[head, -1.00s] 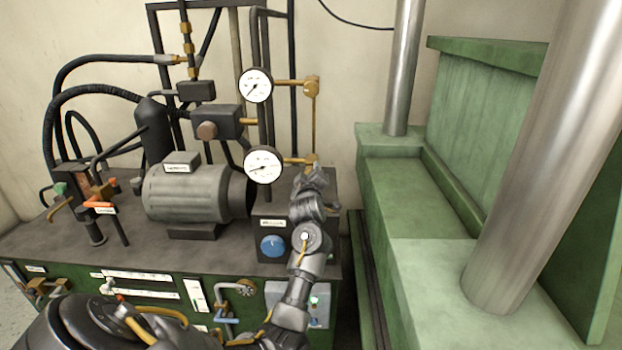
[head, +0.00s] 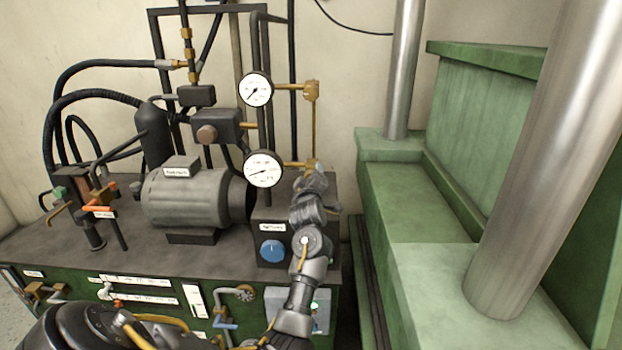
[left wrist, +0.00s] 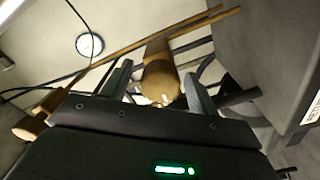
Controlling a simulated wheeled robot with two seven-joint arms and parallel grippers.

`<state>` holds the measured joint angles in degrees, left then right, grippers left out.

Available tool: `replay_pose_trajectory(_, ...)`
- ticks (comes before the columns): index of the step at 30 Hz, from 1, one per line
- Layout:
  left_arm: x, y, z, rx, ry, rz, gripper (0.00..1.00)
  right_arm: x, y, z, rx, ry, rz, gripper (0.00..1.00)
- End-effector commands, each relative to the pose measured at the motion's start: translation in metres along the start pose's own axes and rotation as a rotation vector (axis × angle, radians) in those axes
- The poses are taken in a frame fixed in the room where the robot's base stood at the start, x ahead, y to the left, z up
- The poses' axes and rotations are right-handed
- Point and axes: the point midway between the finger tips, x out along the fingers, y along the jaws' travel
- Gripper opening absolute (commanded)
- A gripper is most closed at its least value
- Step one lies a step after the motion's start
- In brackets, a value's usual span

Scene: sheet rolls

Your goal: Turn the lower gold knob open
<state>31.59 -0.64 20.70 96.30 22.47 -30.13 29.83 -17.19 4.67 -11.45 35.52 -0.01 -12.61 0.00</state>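The lower gold knob (head: 315,164) is at the right end of the gold pipe beside the lower gauge. In the head view my left gripper (head: 316,177) is right in front of it and hides most of it. In the left wrist view the gold knob (left wrist: 160,78) lies between the two grey fingers of my left gripper (left wrist: 160,88). The fingers are apart, one on each side of the knob, with narrow gaps seeming to show beside it. Contact cannot be made out. My right gripper is not in view.
The lower gauge (head: 263,169) and upper gauge (head: 255,89) stand left of the knob, with an upper gold fitting (head: 312,90) above. A control box with a blue dial (head: 272,250) sits below. A green press (head: 415,205) stands to the right.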

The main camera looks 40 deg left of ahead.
Motion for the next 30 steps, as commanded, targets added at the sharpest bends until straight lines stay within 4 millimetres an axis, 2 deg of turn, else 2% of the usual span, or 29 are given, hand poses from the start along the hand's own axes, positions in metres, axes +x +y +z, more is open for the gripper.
replay_pose_trajectory(6,-0.001,0.0,0.0,0.001,0.001,0.0,0.6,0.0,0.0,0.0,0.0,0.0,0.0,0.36)
replay_pose_trajectory(10,-0.009,-0.001,0.001,0.0,0.0,0.001,0.6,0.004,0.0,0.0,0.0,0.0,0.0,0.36)
replay_pose_trajectory(21,-0.079,-0.002,0.002,-0.002,0.0,0.002,0.6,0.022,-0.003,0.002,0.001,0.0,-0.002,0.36)
replay_pose_trajectory(25,-0.097,0.0,0.002,-0.002,0.0,0.002,0.6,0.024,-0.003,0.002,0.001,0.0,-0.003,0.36)
replay_pose_trajectory(30,-0.107,0.0,0.001,0.001,-0.001,0.0,0.6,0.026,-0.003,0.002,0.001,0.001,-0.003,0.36)
